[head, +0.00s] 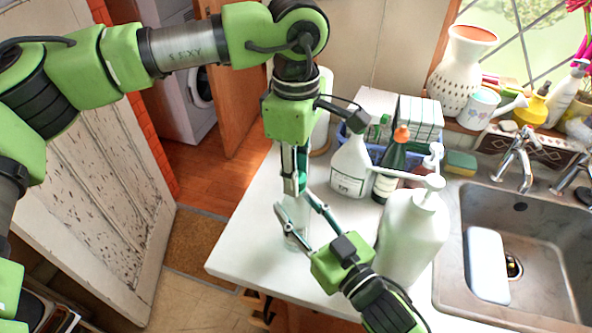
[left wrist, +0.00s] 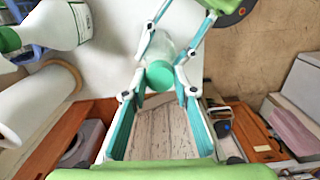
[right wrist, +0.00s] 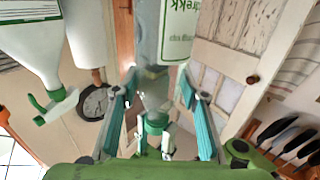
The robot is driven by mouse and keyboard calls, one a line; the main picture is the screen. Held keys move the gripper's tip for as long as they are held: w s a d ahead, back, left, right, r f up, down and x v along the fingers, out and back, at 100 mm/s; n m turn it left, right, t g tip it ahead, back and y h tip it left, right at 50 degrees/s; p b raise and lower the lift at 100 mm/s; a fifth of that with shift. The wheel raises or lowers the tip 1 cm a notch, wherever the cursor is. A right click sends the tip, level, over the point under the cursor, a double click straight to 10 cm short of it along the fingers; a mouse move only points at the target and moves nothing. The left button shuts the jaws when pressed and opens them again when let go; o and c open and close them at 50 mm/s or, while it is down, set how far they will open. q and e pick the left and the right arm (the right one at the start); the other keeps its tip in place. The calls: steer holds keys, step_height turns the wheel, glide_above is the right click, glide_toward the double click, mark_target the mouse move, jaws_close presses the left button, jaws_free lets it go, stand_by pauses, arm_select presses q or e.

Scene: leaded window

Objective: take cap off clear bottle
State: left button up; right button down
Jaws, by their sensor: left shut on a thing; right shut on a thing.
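The clear bottle (head: 296,222) stands near the left edge of the white counter, partly hidden by my grippers. Its label shows in the right wrist view (right wrist: 178,28). Its green cap (left wrist: 159,74) shows from above in the left wrist view, and at the bottle's end in the right wrist view (right wrist: 155,122). My left gripper (head: 291,190) points down from above and is shut on the cap. My right gripper (head: 297,226) comes from the lower right and is shut on the bottle's body. I cannot tell whether the cap is still seated on the neck.
A white pump bottle (head: 410,240) stands close to the right of my right gripper. A white spray bottle (head: 351,166) and a dark green bottle (head: 389,170) stand behind. The sink (head: 530,230) is at the right. The counter's left edge is near the clear bottle.

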arm_select(q)
steer(key=n, duration=3.2)
steer(key=shift+d, duration=0.1)
steer(key=shift+r, duration=0.2)
